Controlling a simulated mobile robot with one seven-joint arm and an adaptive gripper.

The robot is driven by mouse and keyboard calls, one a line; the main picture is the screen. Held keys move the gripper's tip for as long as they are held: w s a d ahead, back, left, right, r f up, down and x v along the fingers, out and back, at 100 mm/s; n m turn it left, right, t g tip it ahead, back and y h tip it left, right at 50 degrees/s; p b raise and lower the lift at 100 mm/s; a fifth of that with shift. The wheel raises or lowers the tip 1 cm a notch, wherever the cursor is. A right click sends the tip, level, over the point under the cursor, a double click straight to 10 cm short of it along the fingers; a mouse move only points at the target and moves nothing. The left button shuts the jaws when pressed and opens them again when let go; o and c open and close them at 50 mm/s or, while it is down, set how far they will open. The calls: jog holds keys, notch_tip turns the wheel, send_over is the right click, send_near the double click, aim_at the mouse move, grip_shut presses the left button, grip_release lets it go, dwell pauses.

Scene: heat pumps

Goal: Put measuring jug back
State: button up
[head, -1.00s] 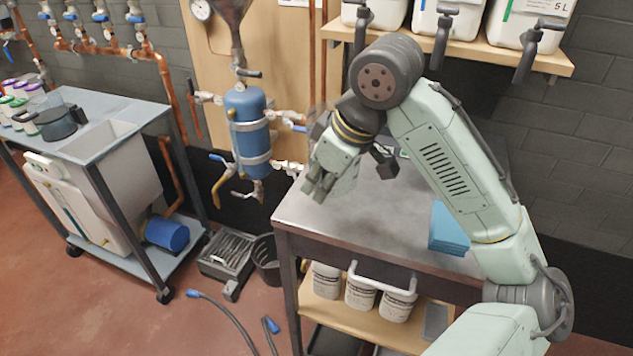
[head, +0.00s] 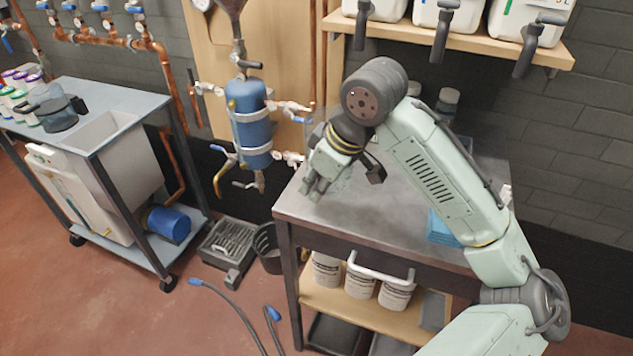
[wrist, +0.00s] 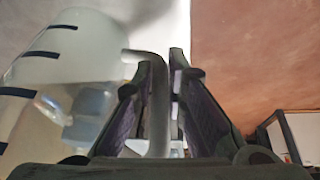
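The measuring jug (wrist: 65,70) is translucent with dark graduation marks and fills the left of the wrist view. Its grey handle (wrist: 158,105) runs between my two fingers. My gripper (wrist: 165,75) is closed down to a narrow gap around that handle. In the head view my gripper (head: 314,190) points down over the left front part of the grey metal table (head: 400,225). The jug is too faint there to make out clearly, so I cannot tell whether its base touches the tabletop.
A blue stack (head: 443,228) lies on the table's right under my arm. Jars (head: 447,100) stand at the back. A blue cylinder (head: 250,125) with pipes hangs left of the table. A sink cart (head: 95,150) holds a dark jug (head: 55,112). Hoses (head: 232,305) lie on the floor.

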jog(key=o, duration=0.4)
jog(key=shift+c, duration=0.2)
jog(key=shift+d+r, duration=0.15)
jog(key=shift+r, duration=0.3)
jog(key=b+v, duration=0.1)
jog(key=v, duration=1)
jog(key=shift+s+r+b, duration=0.2)
jog(key=shift+r+b, duration=0.05)
jog(key=shift+b, duration=0.1)
